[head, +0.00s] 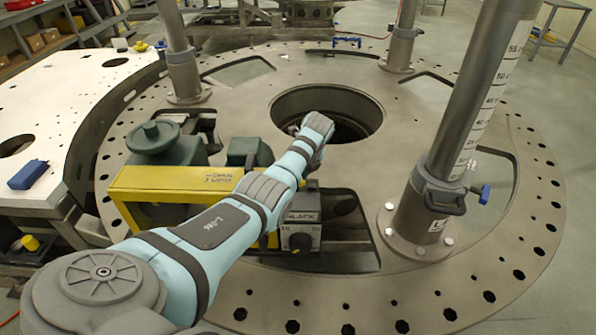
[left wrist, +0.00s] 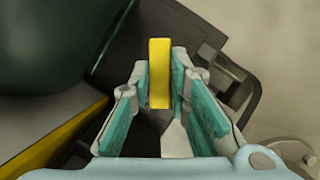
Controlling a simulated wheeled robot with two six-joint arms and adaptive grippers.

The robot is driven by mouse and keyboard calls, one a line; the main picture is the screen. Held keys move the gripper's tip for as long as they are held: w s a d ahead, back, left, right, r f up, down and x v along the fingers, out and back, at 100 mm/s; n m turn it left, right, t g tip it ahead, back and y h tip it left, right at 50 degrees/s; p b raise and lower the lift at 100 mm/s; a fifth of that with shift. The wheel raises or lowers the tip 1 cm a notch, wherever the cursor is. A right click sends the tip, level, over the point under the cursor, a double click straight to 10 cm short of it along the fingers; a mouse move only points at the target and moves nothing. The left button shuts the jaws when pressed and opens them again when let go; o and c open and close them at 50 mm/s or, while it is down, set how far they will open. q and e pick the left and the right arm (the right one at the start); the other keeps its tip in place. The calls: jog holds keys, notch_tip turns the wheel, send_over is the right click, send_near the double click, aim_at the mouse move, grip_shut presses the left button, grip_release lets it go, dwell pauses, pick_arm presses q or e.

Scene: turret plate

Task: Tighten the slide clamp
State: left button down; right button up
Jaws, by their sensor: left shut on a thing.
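My left gripper (left wrist: 160,98) is shut on an upright yellow bar (left wrist: 159,58) in the left wrist view, with a teal-padded finger on each side. The bar stands over a dark grey block (left wrist: 125,62), which looks like part of the clamp. In the head view my left arm crosses the machine and hides its own fingers and the held bar. A yellow beam (head: 150,184), marked "OPEN" on top, runs under the arm. A grey box (head: 301,235) with a black label and a dial sits at its right end. My right gripper is not in view.
The round steel plate (head: 440,293) has a large central hole (head: 290,104) and a hole-studded rim. A thick graduated post (head: 480,90) with a blue-handled collar stands at right. Green housings (head: 168,148) rise behind the beam. A blue block (head: 28,175) lies on the white table at left.

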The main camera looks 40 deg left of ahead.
pick_arm(q)
jog(key=shift+r+m+p, duration=0.1)
jog(key=shift+m+p, duration=0.35)
jog(key=shift+m, duration=0.15)
jog(key=shift+m+t, duration=0.4)
jog(key=shift+s+a+m+t+h, duration=0.1)
jog(key=shift+m+t+h, duration=0.25)
jog(key=shift+m, duration=0.75)
jog(key=shift+s+a+m+t+h, duration=0.1)
jog(key=shift+m+t+h, duration=0.25)
jog(key=shift+m, duration=0.75)
jog(key=shift+d, duration=0.1)
jog(key=c, duration=1.5)
grip_release()
jog(key=v, duration=1.1)
jog(key=shift+r, duration=0.45)
